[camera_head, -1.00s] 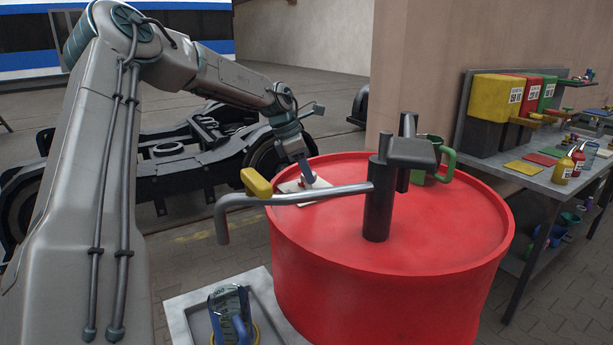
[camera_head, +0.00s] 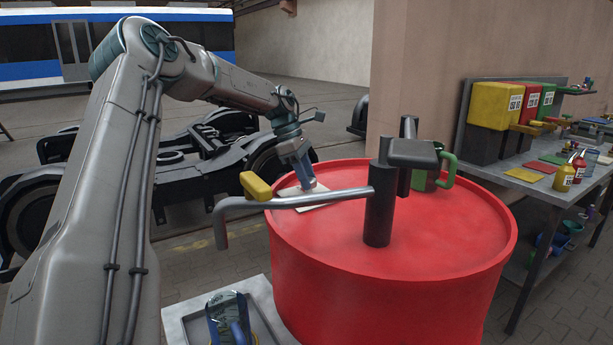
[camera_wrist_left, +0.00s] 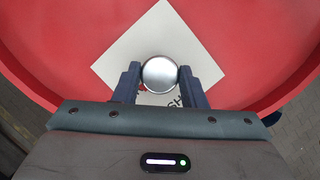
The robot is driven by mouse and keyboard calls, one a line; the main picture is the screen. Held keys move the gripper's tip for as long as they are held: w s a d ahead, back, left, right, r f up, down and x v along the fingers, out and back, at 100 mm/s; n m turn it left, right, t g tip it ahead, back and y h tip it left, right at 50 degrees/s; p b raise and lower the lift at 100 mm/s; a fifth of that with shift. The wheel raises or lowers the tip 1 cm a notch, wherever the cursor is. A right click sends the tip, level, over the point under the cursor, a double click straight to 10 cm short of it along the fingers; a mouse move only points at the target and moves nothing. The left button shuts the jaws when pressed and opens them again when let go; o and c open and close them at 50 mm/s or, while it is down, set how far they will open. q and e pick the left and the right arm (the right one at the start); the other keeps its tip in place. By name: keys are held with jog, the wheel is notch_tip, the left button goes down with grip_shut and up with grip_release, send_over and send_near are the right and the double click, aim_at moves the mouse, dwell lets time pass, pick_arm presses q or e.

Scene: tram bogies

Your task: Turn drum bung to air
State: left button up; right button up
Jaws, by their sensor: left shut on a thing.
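The red drum (camera_head: 440,215) stands upright with a black pump and its bent metal spout (camera_head: 330,198) on top. In the left wrist view a round silver bung (camera_wrist_left: 160,74) sits over a white label plate (camera_wrist_left: 150,38) on the red drum top (camera_wrist_left: 225,25). My left gripper (camera_wrist_left: 160,80) is shut on the bung, one finger on each side. In the head view the left gripper (camera_head: 305,182) points down at the drum's far left, behind the spout; its fingertips and the bung are hard to make out there. My right gripper is not in view.
A green-handled can (camera_head: 432,170) stands on the drum. A tray (camera_head: 185,325) is at the front, a workbench (camera_head: 530,165) with bins at the right.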

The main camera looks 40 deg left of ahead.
pick_arm(q)
jog(key=o, duration=1)
jog(key=shift+a+r, duration=0.1)
jog(key=shift+r, duration=0.1)
jog(key=b+v, duration=0.1)
jog(key=v, duration=0.9)
jog(key=shift+s+a+r, duration=0.1)
jog(key=shift+a+r, duration=0.05)
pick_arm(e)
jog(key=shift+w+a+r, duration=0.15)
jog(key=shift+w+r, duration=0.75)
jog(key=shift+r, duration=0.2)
